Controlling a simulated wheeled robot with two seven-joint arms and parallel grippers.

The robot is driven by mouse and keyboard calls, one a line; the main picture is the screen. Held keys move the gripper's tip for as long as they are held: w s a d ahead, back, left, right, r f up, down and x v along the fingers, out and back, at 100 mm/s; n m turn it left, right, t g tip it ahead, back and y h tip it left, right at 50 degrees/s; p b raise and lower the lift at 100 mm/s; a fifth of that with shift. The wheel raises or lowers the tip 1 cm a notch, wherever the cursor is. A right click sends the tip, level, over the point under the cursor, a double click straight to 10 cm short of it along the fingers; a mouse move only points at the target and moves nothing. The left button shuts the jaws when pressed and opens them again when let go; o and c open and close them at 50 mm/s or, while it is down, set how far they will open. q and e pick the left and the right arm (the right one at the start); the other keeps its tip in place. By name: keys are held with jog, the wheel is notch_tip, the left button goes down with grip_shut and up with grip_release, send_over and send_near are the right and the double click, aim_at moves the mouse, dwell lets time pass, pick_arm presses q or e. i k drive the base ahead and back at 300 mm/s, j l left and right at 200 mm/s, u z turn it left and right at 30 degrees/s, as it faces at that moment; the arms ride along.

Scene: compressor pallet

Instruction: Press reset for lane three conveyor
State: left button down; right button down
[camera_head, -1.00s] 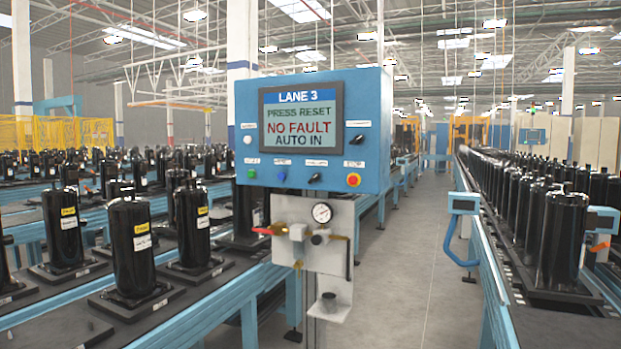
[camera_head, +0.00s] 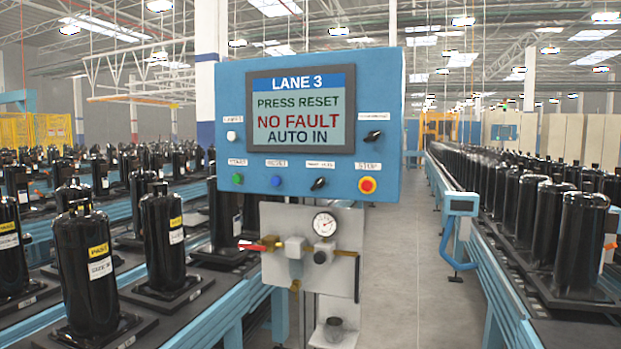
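The blue Lane 3 control panel (camera_head: 229,100) stands upright near the middle of the view. Its screen (camera_head: 300,110) reads "LANE 3, PRESS RESET, NO FAULT, AUTO IN". Along its lower edge are a green start button (camera_head: 237,179), a blue button (camera_head: 276,181) under a label that looks like "RESET", a black selector switch (camera_head: 318,183) and a red stop button (camera_head: 367,185) on a yellow ring. A white button (camera_head: 232,136) and another black selector (camera_head: 373,135) sit higher up. Neither of my grippers is in view.
Below the panel is a grey plate (camera_head: 345,225) with a gauge (camera_head: 324,224) and a red-handled valve (camera_head: 252,247). Conveyors with black compressors (camera_head: 87,275) run on the left; another compressor row (camera_head: 553,235) runs on the right. The grey aisle floor (camera_head: 398,270) between is clear.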

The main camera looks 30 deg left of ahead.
aim_at(276, 180)
jog(key=i+j, duration=0.15)
jog(key=j, duration=0.2)
jog(key=i+j+z, duration=0.1)
jog(key=j, duration=0.3)
jog(key=i+j, duration=0.4)
jog(key=j, duration=0.35)
jog(key=i+j+z, duration=0.1)
jog(key=j, duration=0.3)
jog(key=i+j, duration=0.15)
jog(key=j, duration=0.2)
jog(key=i+j+z, duration=0.1)
jog(key=j, duration=0.3)
jog(key=i, duration=0.05)
